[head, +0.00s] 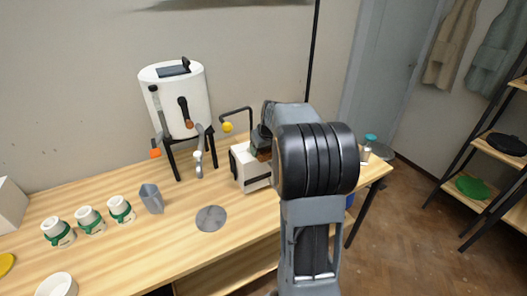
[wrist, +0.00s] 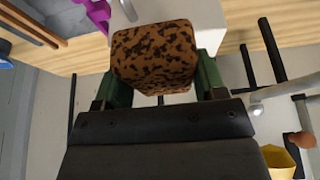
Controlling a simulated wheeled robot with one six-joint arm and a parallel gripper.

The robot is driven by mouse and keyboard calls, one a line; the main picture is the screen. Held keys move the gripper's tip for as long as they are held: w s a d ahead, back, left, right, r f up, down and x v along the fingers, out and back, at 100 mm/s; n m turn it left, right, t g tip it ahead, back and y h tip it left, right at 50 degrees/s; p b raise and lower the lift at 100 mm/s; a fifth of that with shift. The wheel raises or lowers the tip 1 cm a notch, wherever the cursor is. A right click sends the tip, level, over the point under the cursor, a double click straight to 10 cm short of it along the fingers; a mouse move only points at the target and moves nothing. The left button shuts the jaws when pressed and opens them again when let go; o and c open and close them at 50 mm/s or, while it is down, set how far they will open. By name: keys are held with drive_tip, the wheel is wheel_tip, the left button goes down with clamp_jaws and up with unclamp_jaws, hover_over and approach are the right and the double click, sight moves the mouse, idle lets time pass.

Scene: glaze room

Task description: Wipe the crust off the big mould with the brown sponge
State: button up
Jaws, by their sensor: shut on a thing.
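The brown sponge (wrist: 155,55), mottled with dark spots, sits between the green fingers of my gripper (wrist: 155,85) in the wrist view. My gripper is shut on it. In the head view my arm hides most of the gripper, and a small brown part of the sponge (head: 264,156) shows by a white box-like block (head: 252,176). The block also shows behind the sponge in the wrist view (wrist: 205,18); whether they touch I cannot tell. I cannot tell for sure which thing is the big mould, and I see no clear crust.
A white urn (head: 178,100) on dark legs stands behind, left of a bent black pipe with a yellow end (head: 228,127). Shelves stand at right.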

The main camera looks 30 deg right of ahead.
drive_tip(key=shift+w+a+r, duration=0.2)
drive_tip(key=shift+r, duration=0.3)
drive_tip(key=shift+r+p, duration=0.4)
drive_tip(key=shift+p, duration=0.1)
drive_tip(key=shift+r+p, duration=1.4)
drive_tip(key=shift+r, duration=0.7)
